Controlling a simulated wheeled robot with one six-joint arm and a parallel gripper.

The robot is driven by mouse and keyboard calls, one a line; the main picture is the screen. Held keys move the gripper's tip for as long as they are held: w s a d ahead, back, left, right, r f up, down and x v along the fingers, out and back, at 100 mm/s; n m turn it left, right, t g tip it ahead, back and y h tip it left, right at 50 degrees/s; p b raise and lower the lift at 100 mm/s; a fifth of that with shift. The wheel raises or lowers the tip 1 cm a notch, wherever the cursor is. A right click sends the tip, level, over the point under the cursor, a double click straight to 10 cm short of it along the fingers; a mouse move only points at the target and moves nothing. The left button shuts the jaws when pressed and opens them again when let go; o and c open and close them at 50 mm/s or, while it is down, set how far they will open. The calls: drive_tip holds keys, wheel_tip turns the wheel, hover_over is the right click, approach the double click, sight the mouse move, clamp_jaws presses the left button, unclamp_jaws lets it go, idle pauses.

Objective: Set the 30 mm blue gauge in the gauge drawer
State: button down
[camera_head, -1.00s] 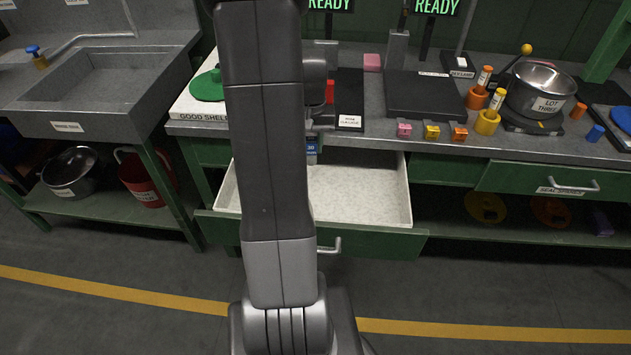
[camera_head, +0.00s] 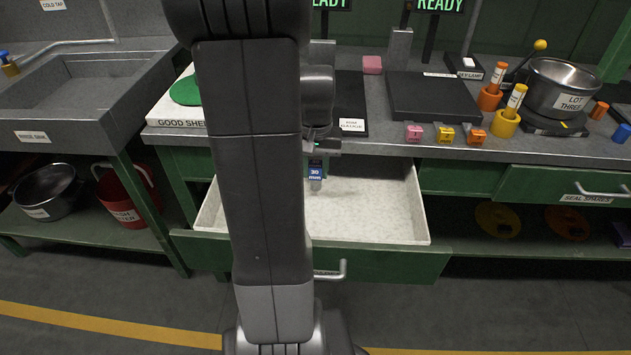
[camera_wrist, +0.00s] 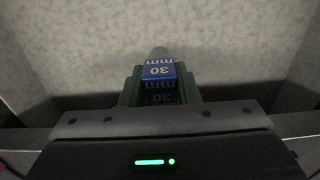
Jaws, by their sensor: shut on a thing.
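The blue gauge (camera_head: 315,173), marked 30 mm, hangs upright in my gripper (camera_head: 318,156), with a grey tip pointing down. My gripper is shut on it and holds it over the open gauge drawer (camera_head: 385,215), towards the back. In the wrist view the blue gauge (camera_wrist: 159,71) sits between the green fingers of my gripper (camera_wrist: 160,88), above the pale drawer floor (camera_wrist: 90,50). The drawer is pulled out and its visible floor is bare. My arm hides its left middle part. I cannot tell whether the gauge's tip touches the floor.
The bench edge (camera_head: 400,150) runs just behind and above the drawer. Small pink (camera_head: 414,133), yellow (camera_head: 446,136) and orange (camera_head: 477,136) blocks stand along it. A steel pot (camera_head: 562,88) stands at the right. The seal spares drawer (camera_head: 560,188) is shut.

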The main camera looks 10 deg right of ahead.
sight(316, 179)
drive_tip(key=shift+f+b, duration=0.4)
drive_tip(key=shift+f, duration=1.4)
drive_tip(key=shift+f, duration=0.1)
drive_tip(key=c, duration=1.1)
unclamp_jaws()
wheel_tip(316, 179, up, 12)
drive_tip(key=p, duration=0.3)
